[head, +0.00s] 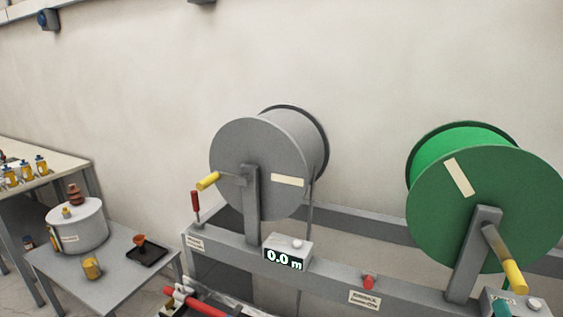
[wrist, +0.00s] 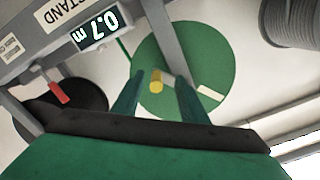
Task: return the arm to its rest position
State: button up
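My gripper (wrist: 158,95) shows in the wrist view, with its two dark green fingers apart and nothing held between them. The yellow crank handle (wrist: 156,80) of the green reel (wrist: 200,60) appears in the gap between the fingers, apart from both and seemingly beyond them.
A grey reel (head: 260,168) with a yellow crank handle (head: 208,181) stands on the same frame, beside a counter (head: 286,256) reading 0.0 m. Another counter (wrist: 96,28) in the wrist view reads 0.7 m. A small table (head: 110,285) with a pot (head: 78,228) stands left.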

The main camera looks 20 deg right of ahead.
jog(key=w+a+f+n+y, duration=0.1)
jog(key=w+a+f, duration=0.3)
jog(key=f, duration=0.3)
jog(key=w+a+f+n+y, duration=0.1)
jog(key=w+a+f, duration=0.2)
jog(key=a+f, duration=0.25)
jog(key=w+a+f+n+y, duration=0.15)
jog(key=a+f+n, duration=0.25)
jog(key=a+f, duration=0.95)
jog(key=s+a+f+n+t+y, duration=0.1)
jog(key=s+a+f+n+y, duration=0.15)
jog(key=a, duration=0.45)
jog(key=s+a+f+n+y, duration=0.1)
jog(key=s+a+f, duration=0.15)
jog(key=a, duration=0.45)
jog(key=s+a+n+t+y, duration=0.1)
jog(key=s+a+n+y, duration=0.3)
jog(key=s+a, duration=0.9)
jog(key=shift+r+n+y, duration=0.2)
jog(key=shift+n+y, duration=0.1)
jog(key=shift+n, duration=0.25)
jog(key=shift+c, duration=0.3)
jog(key=shift+c, duration=0.7)
jog(key=shift+d, duration=0.2)
